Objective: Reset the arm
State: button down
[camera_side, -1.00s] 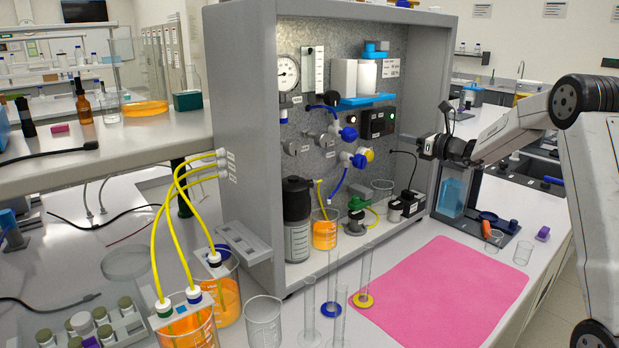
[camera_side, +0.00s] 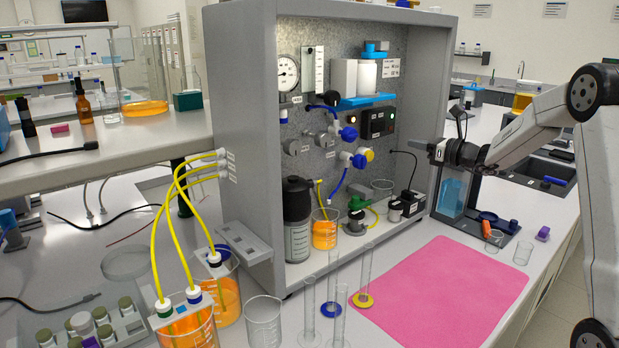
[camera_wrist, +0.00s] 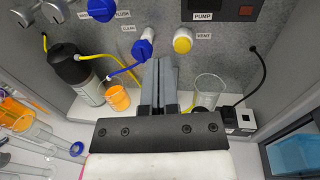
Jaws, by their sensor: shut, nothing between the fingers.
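My gripper (camera_side: 433,149) is in front of the right side of the grey rig cabinet (camera_side: 240,100), raised above the bench. In the wrist view my gripper (camera_wrist: 159,62) has its two grey fingers together with nothing between them. It points at the cabinet's back panel, below and between the blue valve knob (camera_wrist: 142,49) and the yellow vent knob (camera_wrist: 183,44). My gripper looks apart from the knobs in the side view.
A pink mat (camera_side: 445,297) lies clear on the bench. Glass cylinders (camera_side: 366,275) stand at its left. A blue-panelled stand (camera_side: 452,196) is just below my gripper. A beaker of orange liquid (camera_side: 324,232) and a dark-capped bottle (camera_side: 297,225) are inside the cabinet.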

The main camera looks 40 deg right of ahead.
jog(key=s+a+f+n+g+y, duration=0.1)
jog(key=s+a+f+n+g, duration=0.2)
jog(key=a+f+n+g, duration=0.5)
jog(key=s+a+f+n+g+y, duration=0.25)
jog(key=a+f+n, duration=0.2)
jog(key=a, duration=0.65)
jog(key=s+a+f+n+g+h, duration=0.2)
jog(key=s+a+n, duration=0.3)
jog(key=s+n, duration=0.3)
jog(key=s+a+f+n+g+h, duration=0.2)
jog(key=s+a+f+n+h, duration=0.2)
jog(key=s+n, duration=0.4)
jog(key=f+n, duration=0.1)
jog(key=n, duration=0.4)
jog(key=shift+a+f, duration=0.2)
jog(key=shift+a, duration=0.15)
